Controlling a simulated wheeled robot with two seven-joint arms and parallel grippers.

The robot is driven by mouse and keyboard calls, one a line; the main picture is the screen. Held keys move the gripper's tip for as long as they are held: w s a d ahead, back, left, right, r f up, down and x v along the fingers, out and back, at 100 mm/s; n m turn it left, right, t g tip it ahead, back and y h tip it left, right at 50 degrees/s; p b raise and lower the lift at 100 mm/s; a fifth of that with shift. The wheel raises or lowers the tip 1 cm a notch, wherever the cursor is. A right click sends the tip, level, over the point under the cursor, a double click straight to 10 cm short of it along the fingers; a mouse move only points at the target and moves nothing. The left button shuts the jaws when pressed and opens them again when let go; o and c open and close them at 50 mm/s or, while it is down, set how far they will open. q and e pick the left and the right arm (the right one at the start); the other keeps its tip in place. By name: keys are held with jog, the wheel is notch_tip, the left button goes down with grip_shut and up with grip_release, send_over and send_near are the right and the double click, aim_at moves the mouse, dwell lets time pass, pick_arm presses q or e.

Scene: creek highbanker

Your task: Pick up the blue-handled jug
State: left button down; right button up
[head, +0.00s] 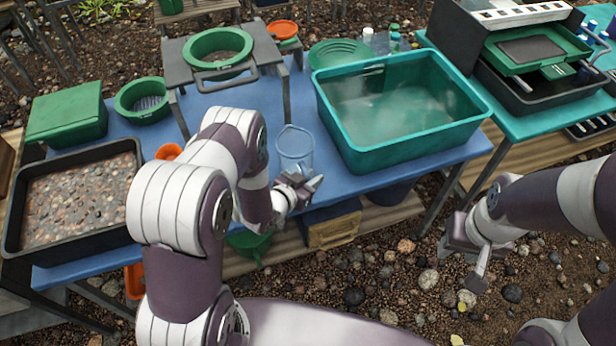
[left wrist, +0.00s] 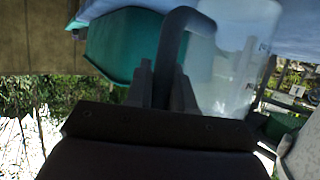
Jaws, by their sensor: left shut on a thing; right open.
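The clear jug (head: 295,146) is upright near the front edge of the blue table, left of the teal tub. My left gripper (head: 300,188) is at its near side and shut on its handle. In the left wrist view the dark bluish handle (left wrist: 170,50) runs down between the fingers (left wrist: 163,88), and the see-through jug body (left wrist: 235,65) is to its right. In the head view the gripper hides the handle. I cannot tell whether the jug's base touches the table. My right gripper (head: 468,262) is open and empty, above the gravel at the right.
The teal tub (head: 345,135) of cloudy water stands right of the jug. A grey stand (head: 178,72) holding a green sieve (head: 188,52) is behind left. A black tray (head: 75,250) of gravel sits at the left.

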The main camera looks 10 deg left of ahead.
pick_arm(q)
jog(key=s+d+r, duration=0.5)
jog(key=s+r, duration=0.5)
jog(key=shift+s+d, duration=0.15)
jog(key=shift+d, duration=0.15)
jog(key=shift+r, duration=0.1)
